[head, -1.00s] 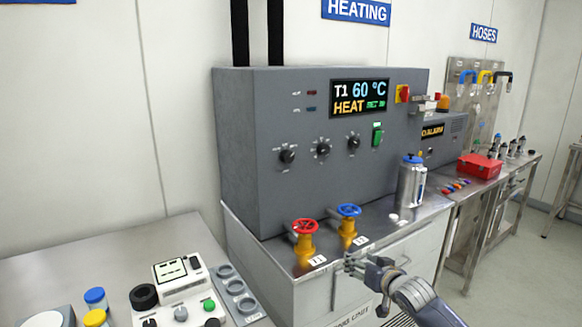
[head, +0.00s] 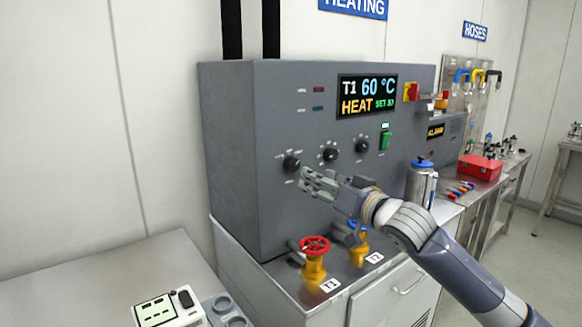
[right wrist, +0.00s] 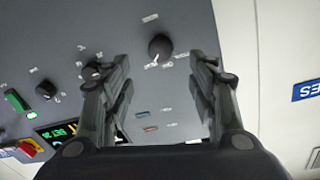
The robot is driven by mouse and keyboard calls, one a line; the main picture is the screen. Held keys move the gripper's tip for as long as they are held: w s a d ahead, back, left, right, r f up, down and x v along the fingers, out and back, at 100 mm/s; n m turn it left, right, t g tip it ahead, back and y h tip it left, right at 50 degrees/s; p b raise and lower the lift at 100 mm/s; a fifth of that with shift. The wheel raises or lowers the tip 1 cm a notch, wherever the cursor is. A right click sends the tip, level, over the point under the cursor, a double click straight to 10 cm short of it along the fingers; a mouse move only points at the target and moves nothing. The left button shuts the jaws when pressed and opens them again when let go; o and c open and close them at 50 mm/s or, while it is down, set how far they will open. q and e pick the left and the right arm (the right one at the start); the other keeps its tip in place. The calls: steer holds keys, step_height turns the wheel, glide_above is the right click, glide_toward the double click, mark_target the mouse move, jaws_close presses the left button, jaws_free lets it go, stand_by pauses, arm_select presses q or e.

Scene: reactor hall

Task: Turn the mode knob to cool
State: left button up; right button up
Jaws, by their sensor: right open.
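The grey control cabinet (head: 265,110) carries three black knobs in a row: a left knob (head: 291,164), a middle knob (head: 330,154) and a right knob (head: 361,146). Their labels are too small to read, so I cannot tell which is the mode knob. The display (head: 366,96) shows T1 60 °C and HEAT. My right gripper (head: 305,181) is open and empty just below and right of the left knob. In the right wrist view that knob (right wrist: 160,47) appears between the spread fingertips, apparently untouched. My left gripper is out of view.
A red valve wheel (head: 314,245) and a blue-wheeled valve (head: 357,245) stand on the ledge under my right arm. A metal bottle (head: 421,186) stands beside the forearm. A green switch (head: 385,139) and a red-yellow switch (head: 411,92) sit right of the knobs.

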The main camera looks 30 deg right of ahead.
mark_target(294, 166)
steer(key=w, duration=0.2)
steer(key=w+p, duration=0.1)
steer(key=w, duration=0.1)
steer(key=w+p, duration=0.1)
steer(key=w, duration=0.1)
steer(key=shift+r, duration=0.25)
steer(key=w+p, duration=0.1)
steer(key=w, duration=0.1)
steer(key=shift+w, duration=0.7)
steer(key=shift+w+f, duration=0.15)
steer(key=shift+w, duration=0.1)
steer(key=shift+c, duration=1.1)
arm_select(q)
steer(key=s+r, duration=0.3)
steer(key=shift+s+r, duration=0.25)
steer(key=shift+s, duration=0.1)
arm_select(e)
steer(key=c, duration=0.8)
